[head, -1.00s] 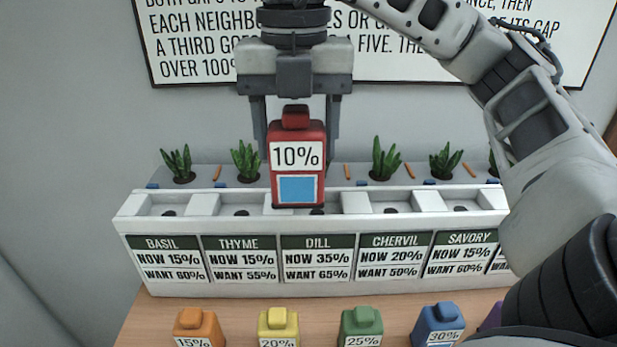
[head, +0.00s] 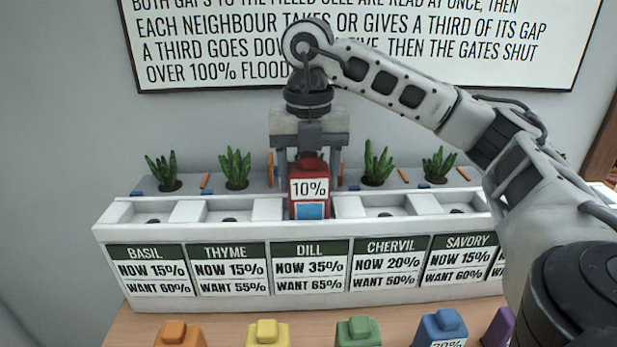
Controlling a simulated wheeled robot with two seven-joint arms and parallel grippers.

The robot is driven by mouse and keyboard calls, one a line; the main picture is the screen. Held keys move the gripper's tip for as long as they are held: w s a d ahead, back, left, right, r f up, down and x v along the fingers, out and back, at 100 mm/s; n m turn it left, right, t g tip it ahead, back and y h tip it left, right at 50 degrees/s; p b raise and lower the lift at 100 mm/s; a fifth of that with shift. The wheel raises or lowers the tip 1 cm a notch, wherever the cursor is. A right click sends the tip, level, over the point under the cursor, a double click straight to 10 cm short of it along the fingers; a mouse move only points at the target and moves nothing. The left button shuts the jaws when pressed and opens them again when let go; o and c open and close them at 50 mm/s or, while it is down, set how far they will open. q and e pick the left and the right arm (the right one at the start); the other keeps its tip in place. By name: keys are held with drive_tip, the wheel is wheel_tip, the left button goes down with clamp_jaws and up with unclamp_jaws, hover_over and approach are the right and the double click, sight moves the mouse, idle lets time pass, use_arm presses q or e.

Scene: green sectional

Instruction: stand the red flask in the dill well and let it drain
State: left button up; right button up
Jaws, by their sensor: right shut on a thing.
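The red flask (head: 309,172), labelled 10%, is upright in the dill well, above the DILL sign (head: 309,250). Its lower part is hidden behind the front wall of the planter (head: 200,240). My right gripper (head: 309,160) comes down from above and is shut on the red flask near its top. The DILL sign reads NOW 35% and WANT 65%. Whether the flask rests on the well floor cannot be told. My left gripper is not in view.
Wells on both sides show empty, with plants (head: 237,170) behind. Orange (head: 180,334), yellow (head: 268,333), green (head: 358,331) and blue (head: 439,328) flasks stand in front, with a purple one (head: 499,328) at right. A rules board (head: 180,45) hangs behind.

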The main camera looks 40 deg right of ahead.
drive_tip(key=shift+f, duration=0.15)
drive_tip(key=o, duration=1)
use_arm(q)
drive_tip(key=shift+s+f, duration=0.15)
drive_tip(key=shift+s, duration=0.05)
use_arm(e)
drive_tip(key=shift+o, duration=0.5)
drive_tip(key=shift+r, duration=0.5)
wheel_tip(320, 180, up, 8)
drive_tip(key=p, duration=0.4)
drive_tip(key=shift+f, duration=0.2)
wheel_tip(320, 180, up, 2)
drive_tip(key=shift+r+p, duration=0.1)
drive_tip(key=shift+p, duration=0.45)
drive_tip(key=shift+b, duration=0.45)
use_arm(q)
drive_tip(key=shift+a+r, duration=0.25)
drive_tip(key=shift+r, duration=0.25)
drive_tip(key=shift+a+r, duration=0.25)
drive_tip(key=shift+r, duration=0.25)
use_arm(e)
drive_tip(key=shift+r, duration=0.8)
